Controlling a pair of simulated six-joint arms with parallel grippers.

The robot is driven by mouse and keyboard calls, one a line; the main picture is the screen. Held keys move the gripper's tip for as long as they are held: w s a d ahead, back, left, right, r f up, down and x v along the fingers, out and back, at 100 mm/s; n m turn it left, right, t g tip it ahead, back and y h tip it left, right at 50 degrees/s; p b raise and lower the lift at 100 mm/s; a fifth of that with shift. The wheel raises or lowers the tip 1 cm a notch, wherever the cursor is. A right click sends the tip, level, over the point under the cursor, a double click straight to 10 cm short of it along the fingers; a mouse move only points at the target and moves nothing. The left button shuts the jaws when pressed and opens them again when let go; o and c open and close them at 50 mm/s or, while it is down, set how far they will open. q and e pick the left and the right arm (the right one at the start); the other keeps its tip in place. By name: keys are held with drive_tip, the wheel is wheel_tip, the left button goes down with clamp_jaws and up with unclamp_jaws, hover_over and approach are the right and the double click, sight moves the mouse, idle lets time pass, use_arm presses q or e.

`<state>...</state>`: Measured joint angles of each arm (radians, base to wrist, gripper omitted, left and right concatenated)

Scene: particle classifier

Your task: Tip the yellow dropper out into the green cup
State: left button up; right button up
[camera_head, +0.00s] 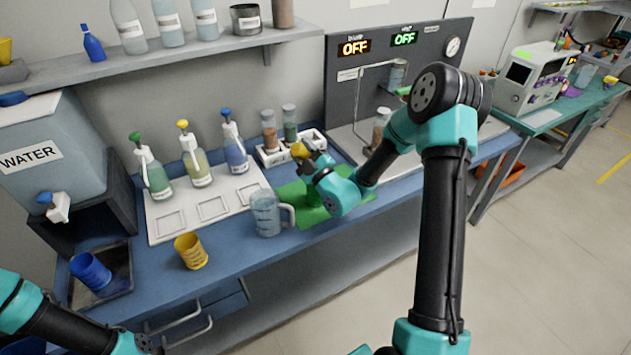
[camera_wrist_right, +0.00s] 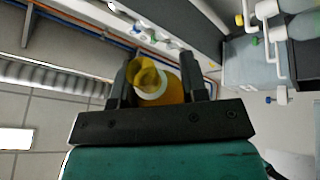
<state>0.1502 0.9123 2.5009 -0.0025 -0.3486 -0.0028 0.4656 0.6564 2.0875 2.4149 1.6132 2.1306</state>
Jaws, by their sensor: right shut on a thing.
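My right gripper (camera_head: 312,161) is shut on a yellow item that looks like the yellow dropper (camera_head: 299,150). The right wrist view shows its yellow, see-through round end and white ring between the two dark fingers; the dropper (camera_wrist_right: 150,78) points partly toward that camera. Its tip cannot be made out. The green cup (camera_head: 312,198) stands on a green mat (camera_head: 340,204), just below the gripper and partly hidden by it. I cannot tell whether any liquid is leaving the dropper. My left arm shows at the lower left; its gripper is out of view.
A clear jug (camera_head: 266,214) stands close left of the mat. A white rack (camera_head: 291,147) with jars is behind it. Capped bottles stand on a white tray (camera_head: 160,229). A yellow cup (camera_head: 190,251) and a blue cup (camera_head: 90,271) are farther left.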

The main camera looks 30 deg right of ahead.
idle(0.5)
drive_tip(key=shift+a+f+n+y, duration=0.2)
drive_tip(key=shift+n+y, duration=0.1)
drive_tip(key=shift+n, duration=0.5)
drive_tip(key=f+n+g+y, duration=0.1)
drive_tip(key=n, duration=0.1)
drive_tip(key=a+f+n+y, duration=0.1)
drive_tip(key=n, duration=0.1)
drive_tip(key=shift+f+n+g, duration=0.3)
drive_tip(key=shift+f+g, duration=0.1)
drive_tip(key=shift+a+f+n, duration=0.1)
drive_tip(key=shift+n, duration=0.2)
